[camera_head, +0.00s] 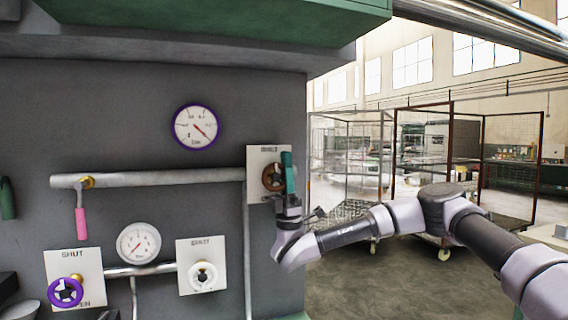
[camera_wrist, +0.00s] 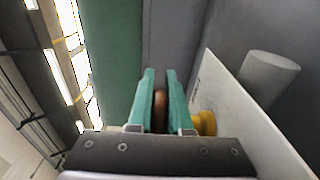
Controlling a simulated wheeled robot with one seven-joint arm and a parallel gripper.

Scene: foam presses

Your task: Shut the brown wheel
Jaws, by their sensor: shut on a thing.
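The brown wheel (camera_head: 271,178) is mounted on a white plate (camera_head: 256,159) at the right end of the horizontal pipe. My gripper (camera_head: 287,172) is at the wheel's right side and partly covers it. In the wrist view, the two green fingers of my gripper (camera_wrist: 160,100) are closed on the brown rim (camera_wrist: 160,108), seen edge-on between them. A yellow hub (camera_wrist: 204,123) shows to the right of the fingers, against the plate. Lettering at the top of the plate is too small to read surely.
A pink-handled lever (camera_head: 81,222) hangs from the pipe (camera_head: 165,179) at left. Below are a purple wheel (camera_head: 66,292), a white wheel (camera_head: 203,276) and a white gauge (camera_head: 139,244). A purple-rimmed gauge (camera_head: 196,126) is above. Wheeled cages stand at right behind my arm.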

